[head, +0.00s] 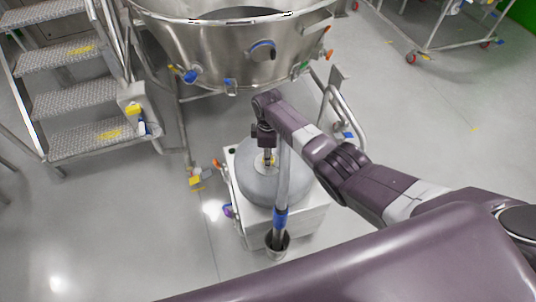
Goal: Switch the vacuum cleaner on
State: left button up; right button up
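The vacuum cleaner has a grey domed top (252,186) on a white box-shaped body (303,219). It stands on the floor below the steel vessel. My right arm comes in from the right, and its gripper (267,160) points down at the middle of the dome, over a small pale yellowish patch there. I cannot tell whether the fingertips touch the dome or whether they are open or shut. A grey upright tube with a blue band (280,218) stands in front of the dome and hides part of it. My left gripper is not in view.
A large steel vessel (200,42) with coloured fittings hangs over the back of the cleaner. Metal steps (72,100) with yellow markings stand at the left. A wheeled steel frame (430,48) stands at the far right. The floor at front left is clear.

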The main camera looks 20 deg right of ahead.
jog(key=m+p, duration=0.1)
jog(key=m, duration=0.4)
jog(key=shift+m, duration=0.3)
jog(key=m+p, duration=0.1)
jog(key=m, duration=0.3)
jog(key=shift+m, duration=0.3)
jog(key=o, duration=1.2)
jog(key=shift+c, duration=0.2)
jog(key=shift+w+r, duration=0.1)
jog(key=shift+r, duration=0.75)
notch_tip(320, 180, up, 10)
jog(key=shift+r, duration=0.15)
